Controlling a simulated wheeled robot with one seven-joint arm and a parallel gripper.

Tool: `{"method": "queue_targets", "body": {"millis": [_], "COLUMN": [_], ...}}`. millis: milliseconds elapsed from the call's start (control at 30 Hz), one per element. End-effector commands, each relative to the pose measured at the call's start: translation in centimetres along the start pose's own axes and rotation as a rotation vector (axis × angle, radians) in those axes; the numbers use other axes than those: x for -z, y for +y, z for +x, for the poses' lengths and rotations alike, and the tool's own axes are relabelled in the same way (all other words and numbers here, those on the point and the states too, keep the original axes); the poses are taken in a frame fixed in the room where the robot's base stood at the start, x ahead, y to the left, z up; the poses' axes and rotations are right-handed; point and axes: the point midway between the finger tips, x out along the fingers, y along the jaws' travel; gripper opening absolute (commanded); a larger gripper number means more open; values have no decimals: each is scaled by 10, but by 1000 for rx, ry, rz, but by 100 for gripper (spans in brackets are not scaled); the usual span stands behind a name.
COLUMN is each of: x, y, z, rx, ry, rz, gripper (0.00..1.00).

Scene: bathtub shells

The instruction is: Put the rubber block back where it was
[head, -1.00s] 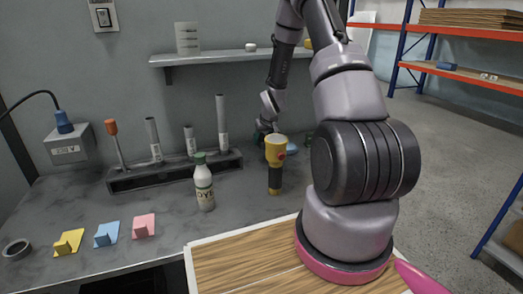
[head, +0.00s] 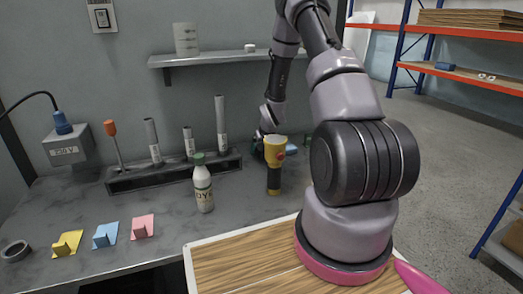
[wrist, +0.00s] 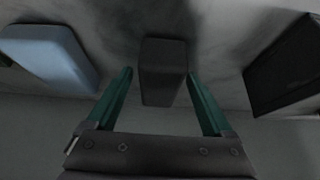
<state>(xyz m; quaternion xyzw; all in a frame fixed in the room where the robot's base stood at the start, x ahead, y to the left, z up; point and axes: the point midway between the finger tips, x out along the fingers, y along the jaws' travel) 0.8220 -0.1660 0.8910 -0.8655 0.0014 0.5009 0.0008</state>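In the wrist view a dark grey block (wrist: 163,58), which looks like the rubber block, lies on the grey surface between the tips of my gripper's (wrist: 160,76) two green fingers. The fingers are spread apart, with a gap visible on the block's left side; on the right the finger looks very near it, and I cannot tell whether they touch. The block cannot be made out there.
A blue object (wrist: 48,55) lies left of the fingers, a dark box-shaped thing (wrist: 285,70) right. The bench also holds a white bottle (head: 203,188), a rack with tubes (head: 180,176), colored blocks on pads (head: 106,235) and a tape roll (head: 15,251). A shelf (head: 215,59) hangs above.

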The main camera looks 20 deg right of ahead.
Motion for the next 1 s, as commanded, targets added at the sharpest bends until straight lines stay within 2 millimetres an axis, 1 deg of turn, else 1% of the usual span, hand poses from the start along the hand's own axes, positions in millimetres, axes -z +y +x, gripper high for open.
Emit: {"method": "queue_targets", "body": {"millis": [167, 267, 367, 600, 700, 800, 900, 1000], "x": [1, 2, 3, 3, 2, 2, 2, 5], "y": [0, 0, 1, 1, 0, 0, 0, 0], "z": [-2, -11, -28, -80, -98, -111, -119, -130], "rx": [0, -1, -1, -1, -1, 0, 0, -4], "ry": [0, 1, 2, 3, 2, 2, 0, 4], "rz": [0, 1, 1, 0, 1, 0, 0, 3], "gripper": [86, 86, 86, 86, 86, 86, 86, 86]}}
